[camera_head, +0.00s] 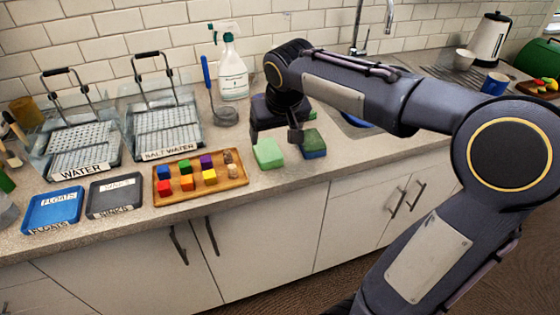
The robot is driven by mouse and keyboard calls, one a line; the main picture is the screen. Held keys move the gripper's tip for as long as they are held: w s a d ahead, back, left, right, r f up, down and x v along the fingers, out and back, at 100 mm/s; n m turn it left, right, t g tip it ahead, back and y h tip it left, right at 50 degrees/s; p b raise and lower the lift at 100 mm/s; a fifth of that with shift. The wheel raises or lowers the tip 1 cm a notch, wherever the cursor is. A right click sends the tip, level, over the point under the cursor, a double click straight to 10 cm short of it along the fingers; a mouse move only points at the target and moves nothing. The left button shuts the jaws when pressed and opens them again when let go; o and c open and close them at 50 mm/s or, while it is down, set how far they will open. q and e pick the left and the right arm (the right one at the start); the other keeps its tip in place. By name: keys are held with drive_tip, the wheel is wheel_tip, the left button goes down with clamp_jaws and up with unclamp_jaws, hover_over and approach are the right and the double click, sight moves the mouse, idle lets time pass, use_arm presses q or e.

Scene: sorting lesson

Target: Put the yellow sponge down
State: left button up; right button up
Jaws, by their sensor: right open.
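My right gripper (275,138) hangs over the counter, open, its fingers pointing down. A pale green sponge-like block (268,154) lies on the counter just below and between the fingertips. I cannot tell whether the fingers touch it. No sponge that is plainly yellow shows. A dark green and blue sponge (314,146) lies to the right of the pale one, close to the right finger. Part of another green thing (312,115) shows behind the gripper, mostly hidden. My left gripper is not in view.
A wooden tray (243,181) of coloured blocks is left of the sponges. A blue tray (52,210) and a grey tray (114,196) lie farther left, before two clear tubs with racks. A spray bottle (232,75) and a strainer (226,117) stand behind. Bare counter lies in front.

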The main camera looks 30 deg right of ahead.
drive_tip(key=s+a+f+y, duration=0.2)
drive_tip(key=s+a+f, duration=0.2)
drive_tip(key=s, duration=0.7)
drive_tip(key=s+a+f+n+t+y, duration=0.1)
drive_tip(key=s+a+f, duration=0.3)
drive_tip(key=s, duration=0.6)
drive_tip(key=shift+s+a+y, duration=0.4)
drive_tip(key=shift+a+y, duration=0.5)
drive_tip(key=shift+r+p, duration=0.7)
drive_tip(key=shift+p, duration=0.05)
